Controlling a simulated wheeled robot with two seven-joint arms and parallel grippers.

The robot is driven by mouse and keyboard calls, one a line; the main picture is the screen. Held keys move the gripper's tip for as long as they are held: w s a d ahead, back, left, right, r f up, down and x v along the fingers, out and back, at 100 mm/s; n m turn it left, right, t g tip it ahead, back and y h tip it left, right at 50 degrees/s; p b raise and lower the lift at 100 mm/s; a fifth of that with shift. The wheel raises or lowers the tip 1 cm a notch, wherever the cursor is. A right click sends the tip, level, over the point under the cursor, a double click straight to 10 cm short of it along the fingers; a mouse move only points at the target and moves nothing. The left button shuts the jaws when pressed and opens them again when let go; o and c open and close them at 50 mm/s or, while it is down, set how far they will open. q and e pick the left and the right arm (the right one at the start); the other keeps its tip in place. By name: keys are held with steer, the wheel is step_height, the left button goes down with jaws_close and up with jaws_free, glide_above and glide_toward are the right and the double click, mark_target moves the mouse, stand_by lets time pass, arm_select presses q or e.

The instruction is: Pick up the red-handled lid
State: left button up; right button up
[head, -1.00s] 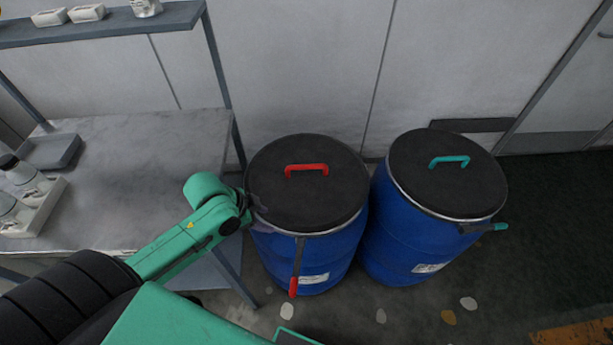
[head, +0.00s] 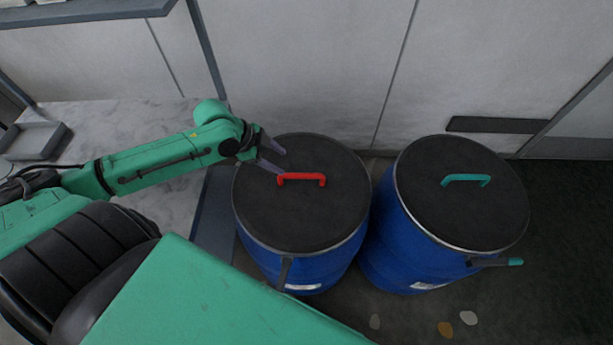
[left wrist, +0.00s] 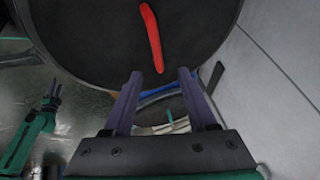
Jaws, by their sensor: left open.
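The red-handled lid (head: 300,215) is a dark disc on top of the left blue drum. Its red handle (head: 302,178) stands up as a small bar near the lid's middle. It also shows in the left wrist view (left wrist: 152,38). My left gripper (head: 283,162) is open and empty over the lid's left part, its fingertips just beside the handle's left end. In the left wrist view my left gripper (left wrist: 160,73) has its fingers apart, with the handle beyond the tips, not between them. My right gripper (left wrist: 50,95) is small at the left there; its jaw state is unclear.
A second blue drum (head: 395,255) stands close on the right, with a dark lid (head: 460,205) and teal handle (head: 466,179). A grey workbench (head: 130,130) stands at the left under a shelf (head: 90,11). A pale wall is close behind the drums.

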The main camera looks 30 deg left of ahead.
mark_target(300, 174)
arm_select(q)
steer(key=x, duration=0.9)
steer(key=shift+d+f+p, duration=0.1)
steer(key=shift+d+p, duration=0.15)
steer(key=shift+p, duration=0.15)
steer(key=x, duration=0.2)
steer(key=shift+f, duration=0.4)
steer(key=shift+d+f, duration=0.2)
steer(key=shift+f, duration=0.1)
steer(key=shift+w+f, duration=0.1)
steer(key=shift+w, duration=0.05)
jaws_close()
arm_select(e)
steer(key=s, duration=0.3)
steer(key=shift+r, duration=0.3)
arm_select(q)
steer(key=shift+a, duration=0.1)
arm_select(e)
steer(key=shift+w, duration=0.15)
